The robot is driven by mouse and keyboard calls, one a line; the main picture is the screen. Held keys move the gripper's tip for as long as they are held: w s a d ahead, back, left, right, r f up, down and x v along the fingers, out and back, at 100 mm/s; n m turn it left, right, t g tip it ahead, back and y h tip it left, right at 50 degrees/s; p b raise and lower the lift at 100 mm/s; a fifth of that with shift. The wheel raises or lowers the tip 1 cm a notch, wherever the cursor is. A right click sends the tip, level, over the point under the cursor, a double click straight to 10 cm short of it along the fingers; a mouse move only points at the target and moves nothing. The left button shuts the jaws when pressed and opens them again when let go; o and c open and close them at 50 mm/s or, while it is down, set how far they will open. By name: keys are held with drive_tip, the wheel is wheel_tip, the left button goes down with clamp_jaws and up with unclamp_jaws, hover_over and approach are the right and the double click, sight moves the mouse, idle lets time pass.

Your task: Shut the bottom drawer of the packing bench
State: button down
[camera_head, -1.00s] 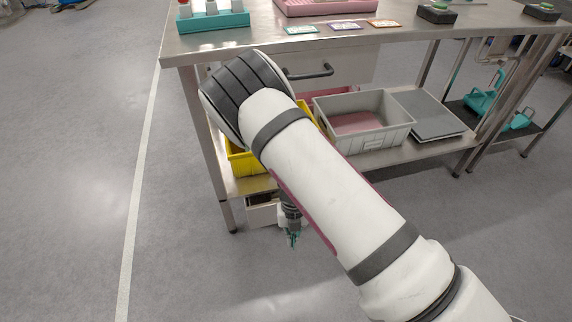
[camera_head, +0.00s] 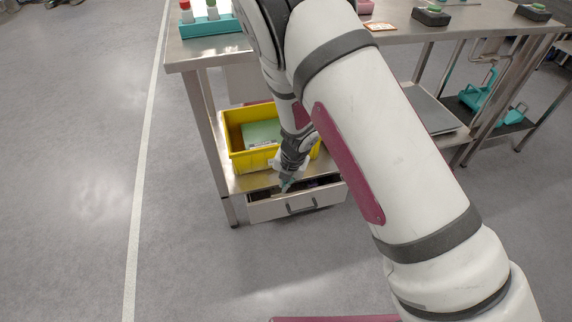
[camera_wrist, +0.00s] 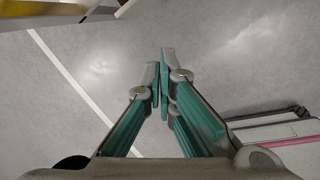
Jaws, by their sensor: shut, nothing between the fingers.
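The bottom drawer (camera_head: 268,211) of the packing bench stands pulled out below the low shelf, with its dark inside partly showing. Its pale front has a grey bar handle (camera_head: 301,207). My gripper (camera_head: 286,187) is shut and empty, pointing down by the top edge of the drawer front, left of the handle. I cannot tell whether it touches the drawer. In the wrist view its teal fingertips (camera_wrist: 160,62) are together, with grey floor behind them. My arm hides part of the bench.
A yellow bin (camera_head: 234,133) with a green item stands on the low shelf (camera_head: 236,183) above the drawer. The steel bench top (camera_head: 205,50) holds a teal rack of bottles (camera_head: 210,24). The bench's front left leg (camera_head: 228,211) is beside the drawer. Floor to the left is clear.

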wheel_tip(320, 180, up, 4)
drive_tip(key=w+m+t, duration=0.1)
drive_tip(key=w+m, duration=0.1)
drive_tip(key=w+d+f+n+b, duration=0.2)
drive_tip(key=d+f+n+b, duration=0.1)
drive_tip(key=f, duration=0.5)
drive_tip(key=w+d+f+n+h+b, duration=0.1)
drive_tip(key=d+f+n+b, duration=0.2)
drive_tip(key=f, duration=0.4)
drive_tip(key=w+d+f+n+b, duration=0.2)
drive_tip(key=d+f+n+b, duration=0.1)
drive_tip(key=f, duration=0.5)
drive_tip(key=w+a+f+b, duration=0.2)
drive_tip(key=w+f+b, duration=0.2)
drive_tip(key=f, duration=0.5)
drive_tip(key=shift+w+f, duration=0.15)
drive_tip(key=shift+w, duration=0.9)
